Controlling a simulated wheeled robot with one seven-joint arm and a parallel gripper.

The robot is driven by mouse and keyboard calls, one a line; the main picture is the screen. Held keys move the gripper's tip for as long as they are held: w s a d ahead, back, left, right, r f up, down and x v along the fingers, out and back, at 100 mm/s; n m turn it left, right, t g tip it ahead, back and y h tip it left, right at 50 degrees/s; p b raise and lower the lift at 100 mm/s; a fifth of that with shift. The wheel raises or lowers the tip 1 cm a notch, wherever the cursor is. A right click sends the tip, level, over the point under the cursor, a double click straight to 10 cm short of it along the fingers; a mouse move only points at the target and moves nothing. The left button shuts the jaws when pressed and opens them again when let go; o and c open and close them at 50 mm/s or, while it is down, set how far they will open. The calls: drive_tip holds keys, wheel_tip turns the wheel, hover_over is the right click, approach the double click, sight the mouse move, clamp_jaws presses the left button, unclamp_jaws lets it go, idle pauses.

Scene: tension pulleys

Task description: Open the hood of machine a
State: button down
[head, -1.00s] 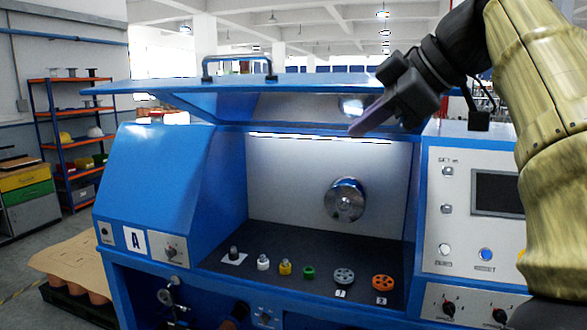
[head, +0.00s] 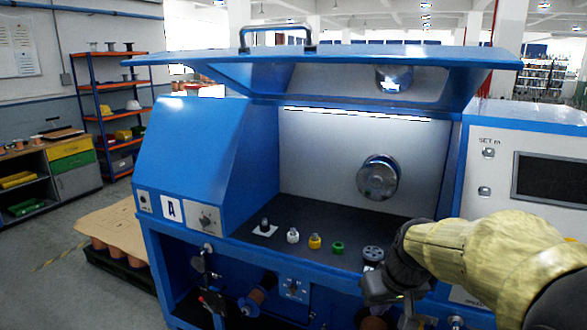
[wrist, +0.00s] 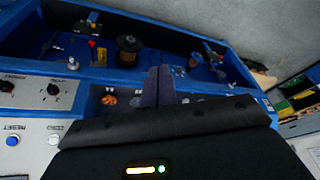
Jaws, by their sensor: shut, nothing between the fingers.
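Machine A (head: 205,150) is the blue cabinet with a white "A" label (head: 171,208) on its left front. Its blue hood (head: 440,55) is raised, roughly level above the work bay, with the handle (head: 277,33) standing on top. The lit bay is open to view, with a round metal chuck (head: 378,178) on its back wall. My gripper (head: 378,288) is low at the bay's front right, well below the hood and apart from it. In the wrist view its two dark fingers (wrist: 157,88) are together and hold nothing.
Small coloured parts, including a yellow one (head: 315,242) and a green one (head: 338,248), stand in a row on the bay floor. A control panel with a screen (head: 548,178) is at the right. Spools on a pallet (head: 115,258) stand at the left.

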drive_tip(key=s+a+f+m+g+h+p, duration=0.1)
drive_tip(key=s+f, duration=0.9)
drive_tip(key=shift+a+f+m, duration=0.3)
drive_tip(key=shift+s, duration=0.1)
drive_tip(key=c, duration=1.5)
unclamp_jaws()
drive_tip(key=shift+o, duration=0.2)
